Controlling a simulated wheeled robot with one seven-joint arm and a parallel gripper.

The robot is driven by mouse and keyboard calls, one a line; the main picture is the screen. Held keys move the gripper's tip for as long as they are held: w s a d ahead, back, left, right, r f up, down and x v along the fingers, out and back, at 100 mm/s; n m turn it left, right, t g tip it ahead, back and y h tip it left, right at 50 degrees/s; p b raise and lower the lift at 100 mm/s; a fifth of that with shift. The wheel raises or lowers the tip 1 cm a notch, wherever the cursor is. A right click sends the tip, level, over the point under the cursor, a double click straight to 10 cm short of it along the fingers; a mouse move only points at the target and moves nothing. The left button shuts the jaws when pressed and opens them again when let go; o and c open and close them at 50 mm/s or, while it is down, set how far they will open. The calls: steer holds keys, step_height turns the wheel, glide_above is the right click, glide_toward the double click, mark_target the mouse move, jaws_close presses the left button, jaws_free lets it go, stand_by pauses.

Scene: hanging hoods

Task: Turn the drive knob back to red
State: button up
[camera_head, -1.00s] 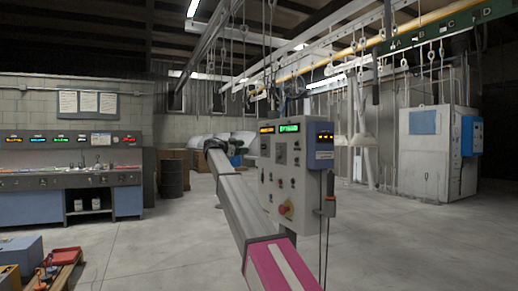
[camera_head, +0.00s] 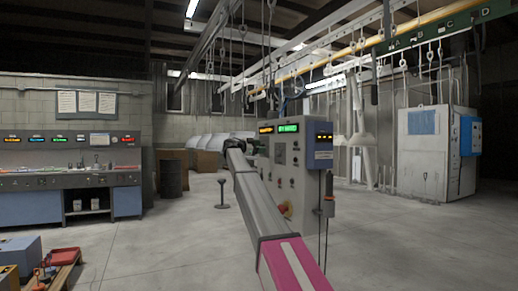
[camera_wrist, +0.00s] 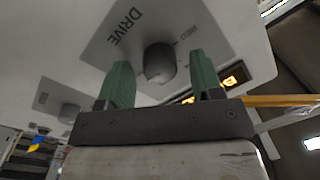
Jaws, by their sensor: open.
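In the wrist view my gripper (camera_wrist: 159,60) is open, with one green finger on each side of the knob. I cannot tell whether the fingertips reach around it or stop short; no contact shows. The knob's exact pointing is unclear. In the head view my arm reaches to the left side of the grey control box (camera_head: 318,185), and the drive knob cannot be made out there.
A second knob (camera_wrist: 70,112) sits on its own plate lower left in the wrist view. Hooks hang overhead. The floor right of the box is clear.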

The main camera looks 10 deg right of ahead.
steer(key=shift+c, duration=0.2)
steer(key=c, duration=0.9)
